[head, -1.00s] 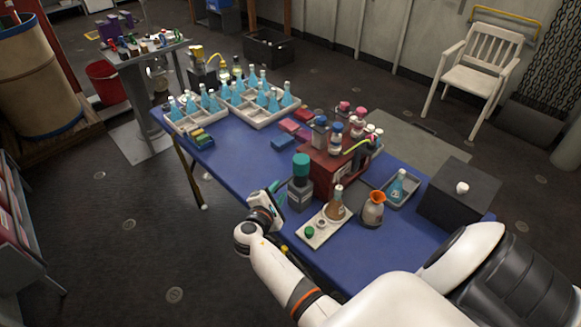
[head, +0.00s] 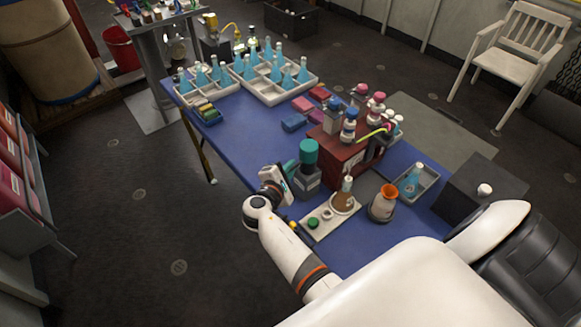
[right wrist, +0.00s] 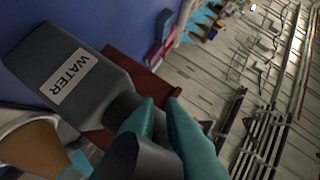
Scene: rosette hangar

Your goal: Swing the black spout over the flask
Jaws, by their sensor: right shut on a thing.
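The flask (head: 343,203), with brown liquid, stands on a pale tray to the bottle's right. It shows partly in the wrist view (right wrist: 32,150). My left gripper is not in view.
An orange-rimmed jar (head: 383,205), a blue flask in a grey tray (head: 432,193) and a dark box (head: 480,190) stand to the right. A red rack (head: 340,155) with bottles is behind. Racks of blue flasks fill the far end. The table's middle left is clear.

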